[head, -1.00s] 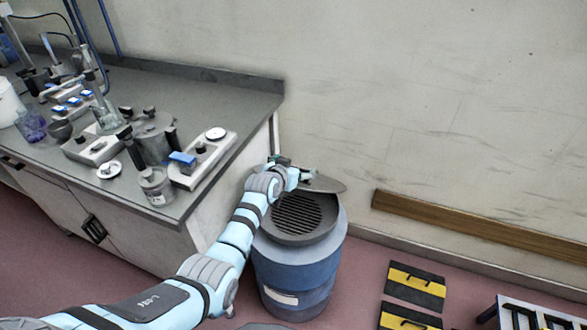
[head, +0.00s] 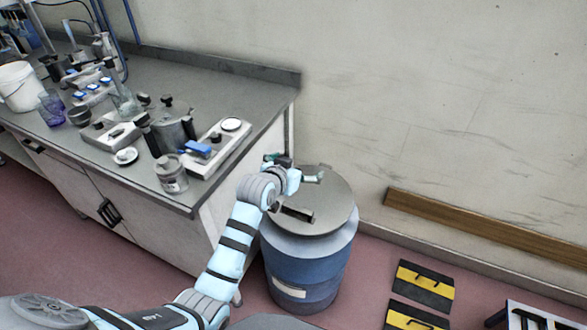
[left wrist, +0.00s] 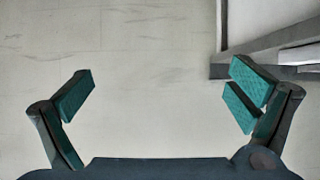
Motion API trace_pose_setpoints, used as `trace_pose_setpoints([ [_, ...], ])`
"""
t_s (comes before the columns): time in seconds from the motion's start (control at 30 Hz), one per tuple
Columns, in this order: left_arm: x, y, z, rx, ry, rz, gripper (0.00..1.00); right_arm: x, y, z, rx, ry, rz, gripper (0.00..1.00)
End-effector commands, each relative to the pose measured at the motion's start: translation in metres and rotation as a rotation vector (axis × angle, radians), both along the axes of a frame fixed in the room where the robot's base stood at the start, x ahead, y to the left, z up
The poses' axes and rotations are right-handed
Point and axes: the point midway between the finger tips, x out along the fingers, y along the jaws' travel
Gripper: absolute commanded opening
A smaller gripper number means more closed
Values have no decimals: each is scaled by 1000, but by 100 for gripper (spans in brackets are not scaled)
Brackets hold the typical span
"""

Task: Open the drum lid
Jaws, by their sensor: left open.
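The blue drum (head: 306,262) stands on the floor beside the bench end. Its round grey lid (head: 325,207) lies over the top and hides the grate; I cannot tell if it is fully seated. A dark handle (head: 297,213) shows on the lid's near side. My left gripper (head: 298,168) is open and empty over the lid's far left edge; I cannot tell if a finger touches it. In the left wrist view its two teal-padded fingers (left wrist: 160,85) are spread wide, with only wall and bench between and beyond them. My right gripper is not in view.
The grey bench (head: 220,95), with lab equipment and a white bucket (head: 19,87), stands close left of the drum. A wall with a wooden rail (head: 470,222) is behind. Black and yellow plates (head: 424,287) lie on the floor to the right.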

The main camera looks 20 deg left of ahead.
Motion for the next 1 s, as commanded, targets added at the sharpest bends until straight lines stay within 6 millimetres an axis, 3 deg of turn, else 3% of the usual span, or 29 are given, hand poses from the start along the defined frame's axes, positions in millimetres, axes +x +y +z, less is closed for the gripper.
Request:
trace_pose_setpoints([
  [0.1, -19, 1, 10, -1, -1, 0, 100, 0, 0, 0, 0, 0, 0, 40],
  [0.2, -26, 2, 15, -1, -1, 0, 100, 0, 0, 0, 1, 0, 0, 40],
  [0.63, -26, 2, 16, -2, -4, 1, 100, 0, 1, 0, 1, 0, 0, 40],
  [0.73, -18, 3, 22, -6, -59, 11, 100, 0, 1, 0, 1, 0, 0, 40],
  [0.77, -14, 6, 11, -6, -64, 20, 100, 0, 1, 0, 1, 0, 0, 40],
  [0.87, -17, 16, -61, 2, 2, 49, 100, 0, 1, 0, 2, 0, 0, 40],
  [0.97, -56, 26, -159, 20, 133, 70, 100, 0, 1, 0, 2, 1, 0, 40],
  [1.0, -81, 29, -198, 29, 191, 75, 100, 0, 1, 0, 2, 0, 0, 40],
])
